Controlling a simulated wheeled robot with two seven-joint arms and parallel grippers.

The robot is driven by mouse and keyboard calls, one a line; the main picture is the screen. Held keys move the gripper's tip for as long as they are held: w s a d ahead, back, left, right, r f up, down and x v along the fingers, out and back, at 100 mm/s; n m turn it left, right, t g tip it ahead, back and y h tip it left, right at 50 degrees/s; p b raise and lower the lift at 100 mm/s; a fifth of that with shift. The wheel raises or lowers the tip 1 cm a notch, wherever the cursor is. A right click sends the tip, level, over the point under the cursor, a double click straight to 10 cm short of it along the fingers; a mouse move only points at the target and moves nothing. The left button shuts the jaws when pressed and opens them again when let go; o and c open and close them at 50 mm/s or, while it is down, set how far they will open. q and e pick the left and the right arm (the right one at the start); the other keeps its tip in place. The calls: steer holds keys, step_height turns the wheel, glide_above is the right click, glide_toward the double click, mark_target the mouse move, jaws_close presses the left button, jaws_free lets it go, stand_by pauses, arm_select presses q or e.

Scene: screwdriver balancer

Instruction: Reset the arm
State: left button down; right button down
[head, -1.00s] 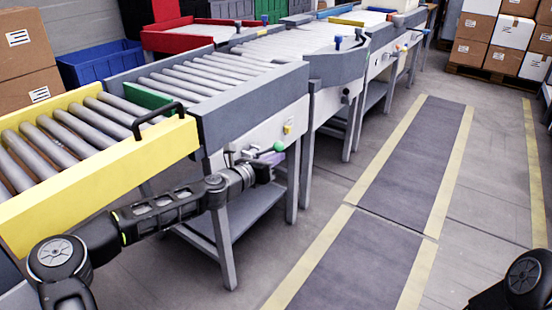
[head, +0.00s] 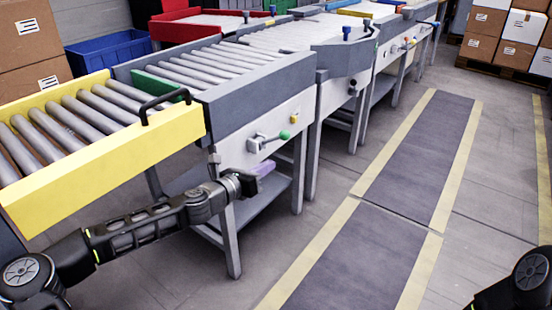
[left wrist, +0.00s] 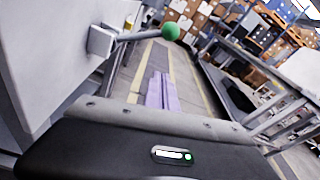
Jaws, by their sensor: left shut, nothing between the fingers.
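A lever with a green knob (head: 284,134) sticks out from the white side panel of the conveyor and points to the right. It also shows in the left wrist view (left wrist: 171,31), above and beyond my fingers. My left gripper (head: 266,168) is below and slightly left of the knob, apart from it. Its purple fingers are shut with nothing between them, and they also show in the left wrist view (left wrist: 161,92). My left arm reaches in from the lower left, in front of the conveyor. My right gripper is out of view; only part of my right arm shows at the lower right.
A yellow end gate with a black handle (head: 165,104) stands close above my left forearm. Grey conveyor legs (head: 230,243) and a low shelf are near the gripper. Floor with yellow stripes (head: 300,255) lies open to the right. A blue bin (head: 108,47) stands behind.

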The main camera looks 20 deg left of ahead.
arm_select(q)
steer(key=shift+s+a, duration=0.15)
steer(key=shift+s, duration=0.35)
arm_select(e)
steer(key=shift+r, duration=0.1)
